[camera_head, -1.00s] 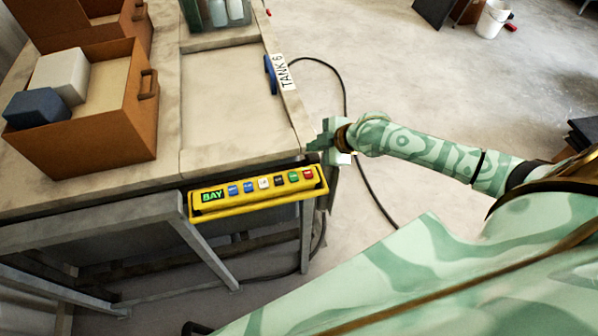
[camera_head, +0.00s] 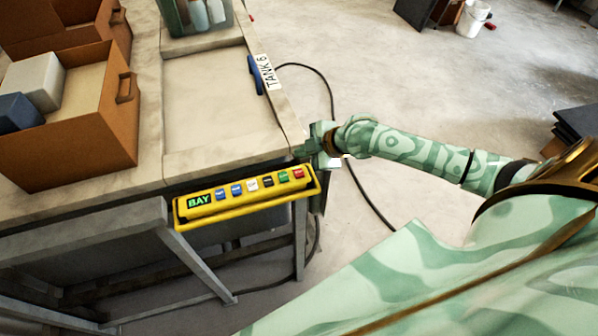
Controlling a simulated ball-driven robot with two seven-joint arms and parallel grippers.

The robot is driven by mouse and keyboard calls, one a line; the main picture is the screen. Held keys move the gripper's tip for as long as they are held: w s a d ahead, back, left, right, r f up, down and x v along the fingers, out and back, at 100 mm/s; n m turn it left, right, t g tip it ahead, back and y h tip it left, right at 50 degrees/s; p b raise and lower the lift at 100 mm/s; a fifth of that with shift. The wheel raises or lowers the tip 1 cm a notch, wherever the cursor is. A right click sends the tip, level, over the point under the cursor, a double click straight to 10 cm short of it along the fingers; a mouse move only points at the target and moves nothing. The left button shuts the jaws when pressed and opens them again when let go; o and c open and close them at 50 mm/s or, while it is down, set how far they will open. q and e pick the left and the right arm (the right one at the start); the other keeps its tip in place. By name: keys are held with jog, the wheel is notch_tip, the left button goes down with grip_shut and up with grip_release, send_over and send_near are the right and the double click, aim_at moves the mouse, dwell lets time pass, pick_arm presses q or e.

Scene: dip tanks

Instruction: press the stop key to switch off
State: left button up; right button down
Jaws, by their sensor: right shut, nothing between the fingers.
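A yellow key panel (camera_head: 240,209) hangs at the front edge of the bench, with a lit green display reading BAY (camera_head: 199,200) at its left end. A row of keys runs to the right: blue keys, a white key (camera_head: 252,183), a black key (camera_head: 268,181), a green key (camera_head: 283,176) and a red key (camera_head: 298,173) at the right end. Key lettering is too small to read. My right gripper (camera_head: 305,149) is shut and empty, just above and beyond the red key, apart from it as far as I can tell. My left gripper is not in view.
The bench top (camera_head: 208,100) holds an orange box (camera_head: 85,150) with a white block and a blue block. A label reading TANK 6 (camera_head: 267,73) and a blue handle (camera_head: 255,75) sit at its right edge. A dark cable runs over the floor. A white bucket (camera_head: 472,18) stands far off.

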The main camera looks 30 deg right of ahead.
aim_at(303, 173)
notch_tip(303, 173, down, 4)
jog(key=shift+a+r+b, duration=0.15)
jog(key=shift+b, duration=1.1)
jog(key=shift+f, duration=0.3)
jog(key=shift+d+f, duration=0.2)
jog(key=shift+f, duration=0.1)
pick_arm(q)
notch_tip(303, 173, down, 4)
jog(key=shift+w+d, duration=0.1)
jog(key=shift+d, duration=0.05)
pick_arm(e)
jog(key=shift+a, duration=0.1)
jog(key=shift+f, duration=0.1)
pick_arm(q)
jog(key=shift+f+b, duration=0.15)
jog(key=shift+b, duration=0.15)
pick_arm(e)
jog(key=shift+f, duration=0.3)
